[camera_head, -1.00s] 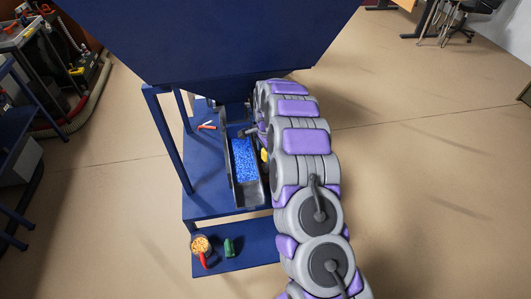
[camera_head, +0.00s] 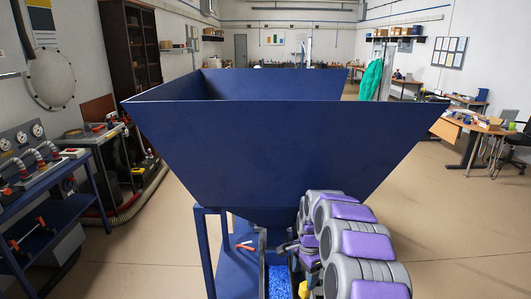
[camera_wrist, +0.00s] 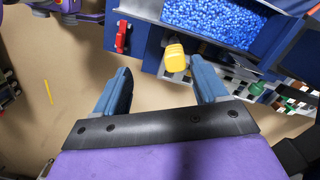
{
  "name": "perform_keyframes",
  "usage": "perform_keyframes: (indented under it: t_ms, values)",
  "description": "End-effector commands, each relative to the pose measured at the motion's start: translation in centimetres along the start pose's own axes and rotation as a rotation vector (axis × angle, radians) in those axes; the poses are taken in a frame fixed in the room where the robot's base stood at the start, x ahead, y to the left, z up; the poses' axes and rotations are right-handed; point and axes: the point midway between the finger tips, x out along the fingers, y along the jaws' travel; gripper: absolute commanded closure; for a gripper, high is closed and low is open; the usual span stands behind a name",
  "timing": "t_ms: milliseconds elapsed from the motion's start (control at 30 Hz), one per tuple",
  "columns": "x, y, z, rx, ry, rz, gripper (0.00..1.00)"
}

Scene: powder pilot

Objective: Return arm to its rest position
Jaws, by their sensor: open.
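My gripper (camera_wrist: 163,92) is open and empty in the wrist view, its two blue fingers spread apart. A yellow knob or handle (camera_wrist: 175,54) lies just beyond and between the fingertips, apart from them. Behind it is a trough of blue pellets (camera_wrist: 212,20), which also shows in the head view (camera_head: 279,282). In the head view my grey and purple arm curves along the right side of the big blue hopper (camera_head: 275,145). The gripper itself is hidden there; the yellow part (camera_head: 304,290) shows beside the arm.
A red handle (camera_wrist: 121,36) is at the upper left of the wrist view. Orange-handled tools (camera_head: 244,246) lie on the blue stand under the hopper. A blue bench with gauges (camera_head: 30,160) stands at the left. Open floor (camera_head: 450,240) lies to the right.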

Motion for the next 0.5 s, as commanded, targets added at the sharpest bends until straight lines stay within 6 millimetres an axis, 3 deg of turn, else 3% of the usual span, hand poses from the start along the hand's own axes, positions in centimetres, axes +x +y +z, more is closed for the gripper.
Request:
perform_keyframes:
  t_ms: [33, 200, 500]
  values:
    - [-1.5, 0.8, 0.8, -0.039, -0.003, -0.005, 0.28]
    - [-5.2, 4.4, 3.5, -0.191, -0.022, 0.003, 0.28]
    - [-10.2, 12.0, 8.2, -0.448, -0.040, 0.023, 0.28]
